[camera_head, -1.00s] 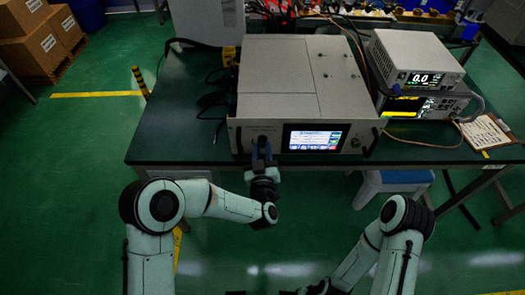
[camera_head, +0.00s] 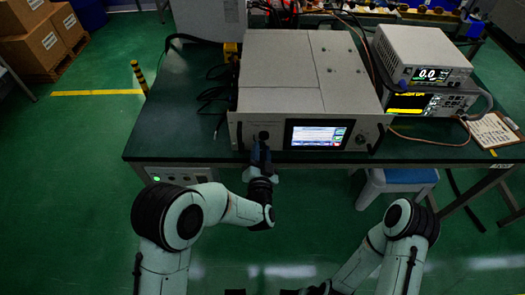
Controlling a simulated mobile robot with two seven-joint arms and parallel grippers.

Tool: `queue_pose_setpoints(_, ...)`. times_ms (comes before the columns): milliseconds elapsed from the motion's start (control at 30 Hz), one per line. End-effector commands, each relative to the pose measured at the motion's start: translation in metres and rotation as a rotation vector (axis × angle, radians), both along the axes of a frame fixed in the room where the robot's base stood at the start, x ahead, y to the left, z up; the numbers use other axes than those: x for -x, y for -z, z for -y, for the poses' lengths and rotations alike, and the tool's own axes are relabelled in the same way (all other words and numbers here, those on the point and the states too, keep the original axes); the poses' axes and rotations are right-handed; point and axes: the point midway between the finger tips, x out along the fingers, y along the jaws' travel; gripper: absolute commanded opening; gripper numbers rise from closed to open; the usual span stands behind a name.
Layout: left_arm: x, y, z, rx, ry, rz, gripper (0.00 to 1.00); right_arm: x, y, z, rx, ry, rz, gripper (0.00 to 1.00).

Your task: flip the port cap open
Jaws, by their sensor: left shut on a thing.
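The grey generator box (camera_head: 290,72) stands on the dark green table, its front panel with a lit screen (camera_head: 318,135) facing me. A dark round port (camera_head: 263,135) sits on the panel left of the screen. My left gripper (camera_head: 261,150) is at this port, shut on the port cap; its dark fingers hide most of the cap, so I cannot tell how far it is tilted. My right arm comes in at the lower right; its gripper is only a dark bit at the bottom edge, too cut off to read.
Two stacked instruments (camera_head: 425,75) stand right of the generator, with cables beside them. A clipboard (camera_head: 492,130) lies at the table's right end. A blue-and-white stool (camera_head: 398,183) is under the table's front edge.

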Motion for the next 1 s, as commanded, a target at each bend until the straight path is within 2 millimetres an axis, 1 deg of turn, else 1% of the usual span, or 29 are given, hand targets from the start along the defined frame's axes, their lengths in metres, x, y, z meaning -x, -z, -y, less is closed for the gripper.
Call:
queue_pose_setpoints(300,0.001,0.007,-0.007,-0.304,0.002,-0.005,0.0,0.001,-0.003,0.0,-0.001,-0.002,-0.005,0.43)
queue_pose_setpoints(600,0.001,0.009,-0.015,-0.558,0.002,-0.004,0.0,0.004,-0.008,0.0,-0.003,-0.003,-0.013,0.43)
queue_pose_setpoints(800,0.001,0.009,-0.019,-0.678,0.001,-0.003,0.0,0.005,-0.011,0.0,-0.003,-0.004,-0.02,0.43)
queue_pose_setpoints(1000,0.001,0.01,-0.022,-0.75,0.0,-0.004,0.0,0.006,-0.013,0.0,-0.004,-0.005,-0.022,0.43)
